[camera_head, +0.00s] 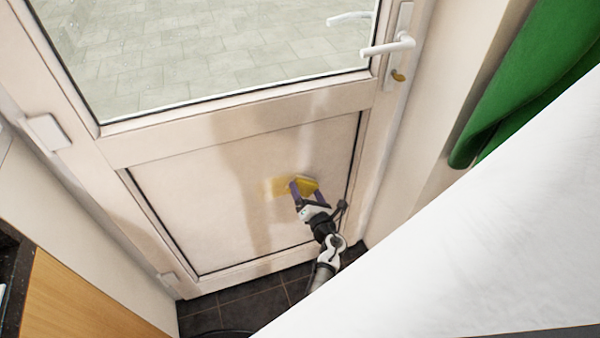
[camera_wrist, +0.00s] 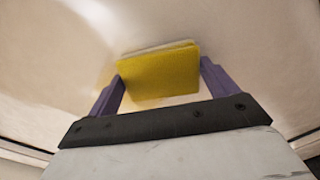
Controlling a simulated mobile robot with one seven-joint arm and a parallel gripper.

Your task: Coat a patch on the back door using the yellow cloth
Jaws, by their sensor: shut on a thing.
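The back door (camera_head: 220,205) is a cream panelled door with a glass pane in its upper part. My gripper (camera_head: 304,187) is shut on the yellow cloth (camera_head: 310,184), at the right part of the lower panel. In the wrist view the cloth (camera_wrist: 158,75) is a folded yellow pad between the two purple fingers of my gripper (camera_wrist: 160,85). The cloth appears to be against or very close to the panel. A faint yellowish patch (camera_head: 270,188) shows on the panel just left of the cloth. The cloth's far face is hidden.
A white door handle (camera_head: 388,46) sits at the upper right. A green curtain or fabric (camera_head: 520,75) hangs at right. A large white surface (camera_head: 480,240) blocks the lower right. A wooden cabinet (camera_head: 85,305) stands at lower left, with dark floor tiles (camera_head: 240,305) below the door.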

